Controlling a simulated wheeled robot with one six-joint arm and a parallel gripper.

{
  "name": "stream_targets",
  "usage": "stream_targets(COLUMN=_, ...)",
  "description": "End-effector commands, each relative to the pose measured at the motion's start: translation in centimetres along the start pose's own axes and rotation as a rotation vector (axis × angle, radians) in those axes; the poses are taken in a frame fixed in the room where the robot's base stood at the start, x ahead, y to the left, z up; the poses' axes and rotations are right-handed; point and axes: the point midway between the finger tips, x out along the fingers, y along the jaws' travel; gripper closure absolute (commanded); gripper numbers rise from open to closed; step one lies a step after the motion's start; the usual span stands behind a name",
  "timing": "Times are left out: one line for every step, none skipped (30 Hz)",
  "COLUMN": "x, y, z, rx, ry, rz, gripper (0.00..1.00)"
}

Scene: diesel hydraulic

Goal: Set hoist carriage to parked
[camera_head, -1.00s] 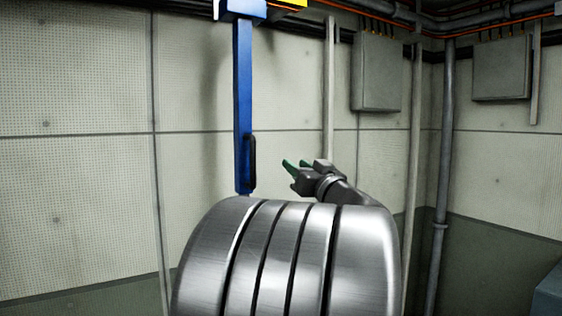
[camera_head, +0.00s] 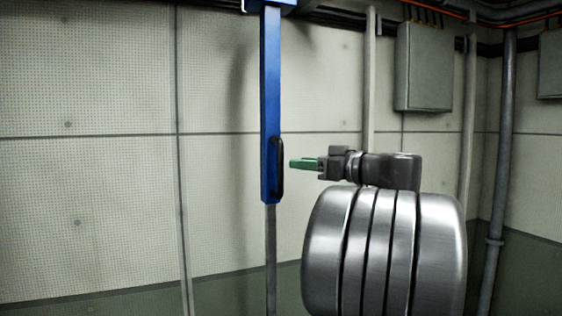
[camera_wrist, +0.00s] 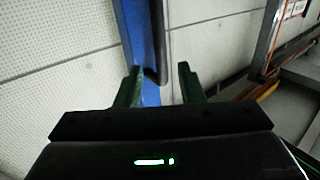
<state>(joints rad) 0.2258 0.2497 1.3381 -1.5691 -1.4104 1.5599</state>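The hoist carriage shows at the top edge of the head view as a blue block (camera_head: 270,4), mostly cut off. A blue post (camera_head: 270,90) hangs from it, with a black upright handle (camera_head: 278,167) on its lower right side. My gripper (camera_head: 292,163) has green fingers and points left at the handle from the right, a small gap apart. In the wrist view my gripper (camera_wrist: 160,75) is open. The handle (camera_wrist: 156,45) lies ahead, between the finger lines, with the blue post (camera_wrist: 138,35) behind it. Nothing is held.
A grey thin rail (camera_head: 271,250) runs below the post. Behind is a panelled wall (camera_head: 90,100). Grey electrical boxes (camera_head: 424,66), vertical pipes (camera_head: 503,150) and orange cables are at the right. The room left of the post is clear.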

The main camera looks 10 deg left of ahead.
Motion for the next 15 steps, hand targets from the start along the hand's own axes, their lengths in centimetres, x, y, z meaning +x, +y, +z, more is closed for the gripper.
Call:
stream_targets(x=1.1, y=-0.1, z=0.0, rx=0.000, ry=0.000, rz=-0.004, gripper=0.65)
stream_targets(x=1.6, y=-0.1, z=-0.1, rx=0.000, ry=0.000, rz=-0.005, gripper=0.65)
stream_targets(x=2.4, y=-0.1, z=-0.1, rx=-0.001, ry=0.000, rz=-0.004, gripper=0.65)
stream_targets(x=2.9, y=-0.1, z=-0.1, rx=-0.001, ry=0.001, rz=-0.004, gripper=0.65)
stream_targets(x=3.4, y=-0.1, z=-0.1, rx=-0.001, ry=0.001, rz=-0.003, gripper=0.65)
stream_targets(x=4.1, y=-0.1, z=-0.1, rx=-0.001, ry=0.001, rz=-0.004, gripper=0.65)
stream_targets(x=4.5, y=-0.1, z=-0.1, rx=-0.001, ry=0.001, rz=-0.002, gripper=0.65)
stream_targets(x=5.0, y=-0.1, z=-0.1, rx=-0.001, ry=0.001, rz=-0.002, gripper=0.65)
stream_targets(x=5.5, y=-0.1, z=0.0, rx=0.000, ry=0.001, rz=-0.003, gripper=0.65)
stream_targets(x=5.8, y=0.0, z=0.0, rx=0.000, ry=0.001, rz=-0.001, gripper=0.65)
stream_targets(x=6.1, y=0.0, z=0.0, rx=0.000, ry=0.001, rz=-0.001, gripper=0.65)
stream_targets(x=6.5, y=0.0, z=0.0, rx=0.000, ry=0.001, rz=-0.001, gripper=0.65)
stream_targets(x=6.7, y=0.0, z=0.0, rx=0.000, ry=0.001, rz=-0.001, gripper=0.65)
stream_targets(x=6.9, y=0.0, z=-0.1, rx=-0.001, ry=0.001, rz=0.000, gripper=0.65)
stream_targets(x=7.0, y=0.0, z=-0.1, rx=-0.001, ry=0.001, rz=0.001, gripper=0.65)
